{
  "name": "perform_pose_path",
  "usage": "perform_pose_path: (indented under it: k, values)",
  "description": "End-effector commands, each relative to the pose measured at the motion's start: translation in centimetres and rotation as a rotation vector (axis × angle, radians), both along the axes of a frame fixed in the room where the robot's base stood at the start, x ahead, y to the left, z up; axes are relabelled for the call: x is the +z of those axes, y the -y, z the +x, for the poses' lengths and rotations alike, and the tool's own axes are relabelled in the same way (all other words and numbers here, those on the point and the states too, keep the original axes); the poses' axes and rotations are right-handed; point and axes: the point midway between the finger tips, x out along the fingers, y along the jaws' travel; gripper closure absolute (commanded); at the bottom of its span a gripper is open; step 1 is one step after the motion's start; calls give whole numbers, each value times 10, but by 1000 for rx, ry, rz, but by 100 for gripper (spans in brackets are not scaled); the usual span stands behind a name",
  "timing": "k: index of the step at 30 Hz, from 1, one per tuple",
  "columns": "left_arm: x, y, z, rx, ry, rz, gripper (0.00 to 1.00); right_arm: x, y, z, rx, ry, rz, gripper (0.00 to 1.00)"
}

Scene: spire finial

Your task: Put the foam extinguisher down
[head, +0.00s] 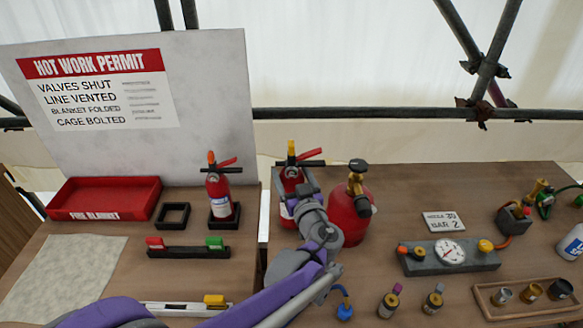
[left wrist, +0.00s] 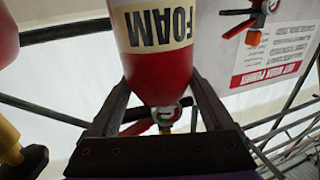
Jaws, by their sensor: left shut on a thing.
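The foam extinguisher (head: 291,180) is red with a yellow top and a black and red handle. It stands upright behind my left arm in the head view. My left gripper (head: 306,207) is shut on it. In the left wrist view the body with its FOAM label (left wrist: 158,28) shows upside down between the two fingers of the left gripper (left wrist: 160,85). My arm hides its base in the head view, so I cannot tell whether it touches the table. My right gripper is not in view.
A second extinguisher (head: 218,189) with an orange top stands in a black square holder. An empty square frame (head: 173,216) lies beside it, near a red tray (head: 103,199). A red gas cylinder (head: 347,216) stands close right of the foam extinguisher. A gauge block (head: 449,256) lies further right.

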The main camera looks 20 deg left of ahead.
Motion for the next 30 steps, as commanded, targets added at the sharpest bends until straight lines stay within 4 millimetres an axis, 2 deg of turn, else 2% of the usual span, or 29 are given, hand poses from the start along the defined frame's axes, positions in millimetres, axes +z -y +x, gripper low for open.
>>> perform_pose_path:
  k: [3, 6, 18, 19, 21, 30]
  values:
    - [-15, 0, 0, 0, 0, 3, 100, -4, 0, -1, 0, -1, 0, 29]
    - [-20, 0, 0, 0, 0, 3, 100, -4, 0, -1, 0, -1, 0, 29]
    - [-24, 0, 0, 0, 0, 3, 100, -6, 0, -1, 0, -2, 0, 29]
    - [-24, 0, 0, 0, 0, 0, 10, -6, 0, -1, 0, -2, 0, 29]
    - [-24, 0, 0, 0, 0, 0, 0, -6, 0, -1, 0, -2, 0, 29]
    - [-20, 1, 0, -1, 0, 0, 0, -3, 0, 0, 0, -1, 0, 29]
